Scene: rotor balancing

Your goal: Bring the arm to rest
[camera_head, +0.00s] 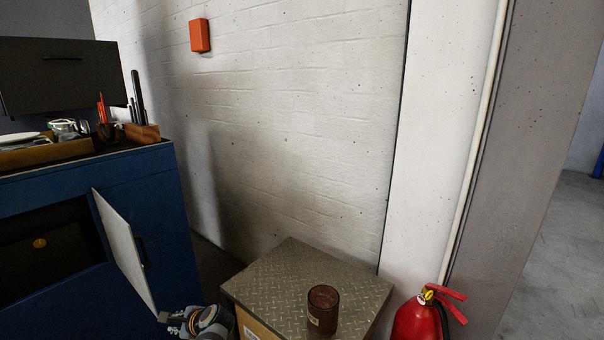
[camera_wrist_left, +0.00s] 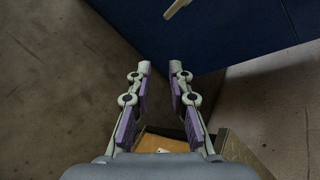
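My left gripper (camera_head: 176,325) shows at the bottom of the head view, just below the open cabinet door and left of the box with the metal top. In the left wrist view the left gripper (camera_wrist_left: 160,70) has its two purple-padded fingers apart, with nothing between them. It hangs over the floor, with the blue cabinet (camera_wrist_left: 215,25) ahead and the box (camera_wrist_left: 165,142) below. My right gripper is in neither view.
The blue cabinet (camera_head: 150,185) has its door (camera_head: 122,245) standing open. A dark brown jar (camera_head: 323,308) stands on the box's diamond-plate top (camera_head: 285,275). A red fire extinguisher (camera_head: 415,320) stands right of it. Holders and tools (camera_head: 108,130) crowd the cabinet top.

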